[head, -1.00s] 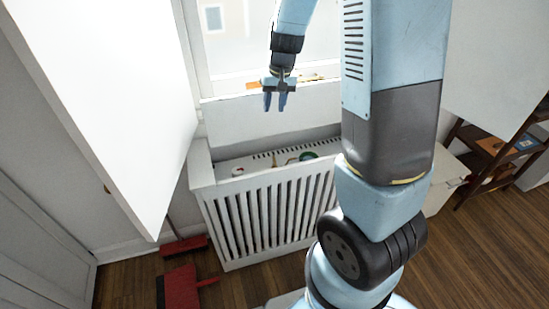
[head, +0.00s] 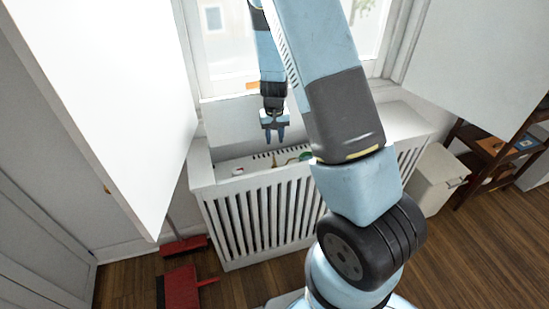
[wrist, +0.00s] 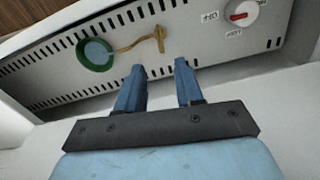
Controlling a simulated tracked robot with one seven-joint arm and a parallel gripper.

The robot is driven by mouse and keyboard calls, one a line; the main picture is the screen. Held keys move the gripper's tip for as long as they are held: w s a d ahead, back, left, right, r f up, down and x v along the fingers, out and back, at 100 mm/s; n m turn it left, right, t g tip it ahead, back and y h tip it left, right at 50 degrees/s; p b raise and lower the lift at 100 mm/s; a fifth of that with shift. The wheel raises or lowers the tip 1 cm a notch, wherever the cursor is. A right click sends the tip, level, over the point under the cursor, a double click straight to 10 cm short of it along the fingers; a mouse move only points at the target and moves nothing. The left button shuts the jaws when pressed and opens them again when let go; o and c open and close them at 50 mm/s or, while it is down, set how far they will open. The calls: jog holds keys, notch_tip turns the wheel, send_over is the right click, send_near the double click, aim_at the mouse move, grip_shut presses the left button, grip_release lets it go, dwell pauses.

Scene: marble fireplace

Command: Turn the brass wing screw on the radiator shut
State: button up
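The radiator (head: 207,188) stands under the window, with a slotted white front and a recessed panel in its top. The wrist view shows this panel (wrist: 200,48). The brass wing screw (wrist: 160,38) is on the panel, with a tan cord or strip running from it to a green-rimmed disc (wrist: 96,54). My gripper (wrist: 160,65) is open and empty, its two blue fingers apart and pointing toward the panel. The wing screw appears just beyond the gap between the fingertips, not between them. In the head view my gripper (head: 274,139) hangs over the recess.
A white dial with a red pointer (wrist: 239,15) sits right of the screw. The recess is bounded by the radiator's top rim. A large white panel (head: 110,90) stands at left; a bin (head: 433,182) stands at right. Red brush and dustpan (head: 180,285) lie on the floor.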

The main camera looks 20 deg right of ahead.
aim_at(274, 160)
notch_tip(274, 160, down, 10)
jog(key=shift+f, duration=0.25)
dwell(0.3)
jog(key=shift+c, duration=0.4)
grip_shut()
